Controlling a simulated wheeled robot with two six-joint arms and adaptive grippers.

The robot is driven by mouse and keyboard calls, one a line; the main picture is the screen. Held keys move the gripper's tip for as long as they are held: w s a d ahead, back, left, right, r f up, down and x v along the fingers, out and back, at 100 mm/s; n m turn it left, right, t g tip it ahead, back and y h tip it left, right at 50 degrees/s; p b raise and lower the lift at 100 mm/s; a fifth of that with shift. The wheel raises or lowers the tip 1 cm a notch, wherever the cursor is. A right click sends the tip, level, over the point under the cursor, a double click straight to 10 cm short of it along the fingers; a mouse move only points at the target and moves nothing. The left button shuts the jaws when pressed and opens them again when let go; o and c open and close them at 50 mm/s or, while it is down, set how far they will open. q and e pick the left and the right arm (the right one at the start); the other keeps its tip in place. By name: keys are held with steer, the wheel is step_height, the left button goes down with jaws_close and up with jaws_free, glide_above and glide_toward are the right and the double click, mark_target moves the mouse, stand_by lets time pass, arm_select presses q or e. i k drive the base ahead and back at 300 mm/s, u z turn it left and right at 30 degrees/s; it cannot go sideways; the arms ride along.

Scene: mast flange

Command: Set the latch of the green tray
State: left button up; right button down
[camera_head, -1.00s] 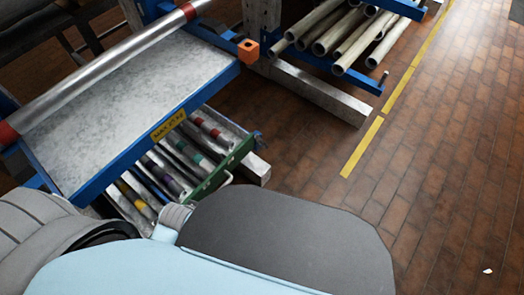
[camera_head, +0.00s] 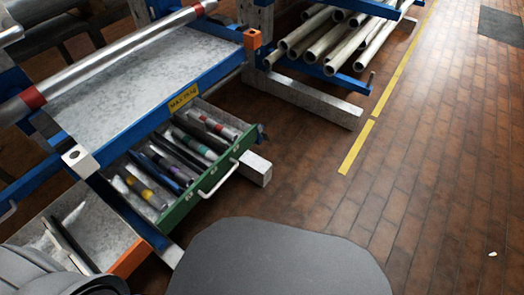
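The green tray (camera_head: 212,179) is a drawer low in the blue rack, left of centre. It stands pulled out, with its green front and white bar handle (camera_head: 218,180) facing right and toward me. It holds several grey cylinders with coloured bands. A small dark blue piece (camera_head: 262,131) sits at the tray's far right corner; I cannot tell whether it is the latch or how it is set. Neither of my grippers can be made out.
A grey shelf (camera_head: 140,75) with a yellow label and a long metal roller lies above the tray. A lower tray with an orange front (camera_head: 131,258) is at bottom left. Pipes (camera_head: 330,40) lie on a rack behind.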

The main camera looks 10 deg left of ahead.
mark_target(265, 135)
steer(key=z, duration=0.65)
steer(key=i, duration=1.25)
steer(key=u, duration=0.5)
